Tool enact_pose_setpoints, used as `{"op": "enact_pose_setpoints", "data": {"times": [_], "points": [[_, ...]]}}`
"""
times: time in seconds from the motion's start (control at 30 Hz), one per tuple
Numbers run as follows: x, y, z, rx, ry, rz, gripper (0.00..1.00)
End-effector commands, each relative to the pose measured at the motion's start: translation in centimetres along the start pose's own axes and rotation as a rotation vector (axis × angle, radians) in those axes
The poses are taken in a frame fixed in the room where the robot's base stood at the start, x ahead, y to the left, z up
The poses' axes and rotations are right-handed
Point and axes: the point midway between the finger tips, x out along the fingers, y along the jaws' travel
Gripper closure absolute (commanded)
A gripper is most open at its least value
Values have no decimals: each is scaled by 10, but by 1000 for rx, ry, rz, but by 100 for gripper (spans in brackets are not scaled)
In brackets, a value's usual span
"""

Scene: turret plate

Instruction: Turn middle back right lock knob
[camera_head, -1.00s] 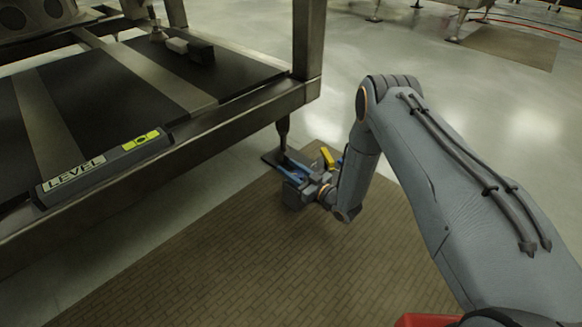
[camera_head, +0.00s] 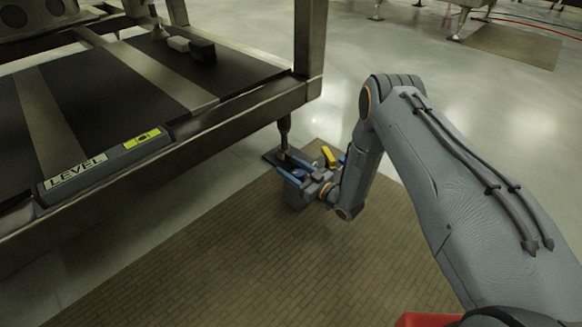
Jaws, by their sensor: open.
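My gripper (camera_head: 293,171) is low beside the leg at the near right corner of the metal frame. Its blue-tipped fingers are open and point toward the leveling foot (camera_head: 284,134). The foot is a dark post on a dark square plate (camera_head: 272,157) at the mat's edge. A small dark blue part shows between the fingers, but I cannot tell whether it is a lock knob. A yellow piece (camera_head: 329,156) shows just behind the gripper. I cannot make out the middle back right lock knob.
The metal frame (camera_head: 309,55) overhangs the left side, with its rail above the gripper. A level (camera_head: 105,166) lies on it. A brown mat (camera_head: 200,260) covers the floor in front. Open concrete floor (camera_head: 420,110) lies behind my arm.

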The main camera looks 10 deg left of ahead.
Motion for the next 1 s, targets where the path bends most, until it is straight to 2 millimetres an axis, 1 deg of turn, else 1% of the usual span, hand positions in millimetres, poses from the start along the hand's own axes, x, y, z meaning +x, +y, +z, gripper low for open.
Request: {"op": "enact_pose_setpoints", "data": {"times": [0.17,0.3,0.5,0.7,1.0], "points": [[-19,0,-2,1,-1,2,48],[-43,0,-3,2,-2,3,48],[-70,0,-2,1,-2,3,48],[-79,0,-2,0,0,1,48],[-78,0,-2,0,0,1,48]]}}
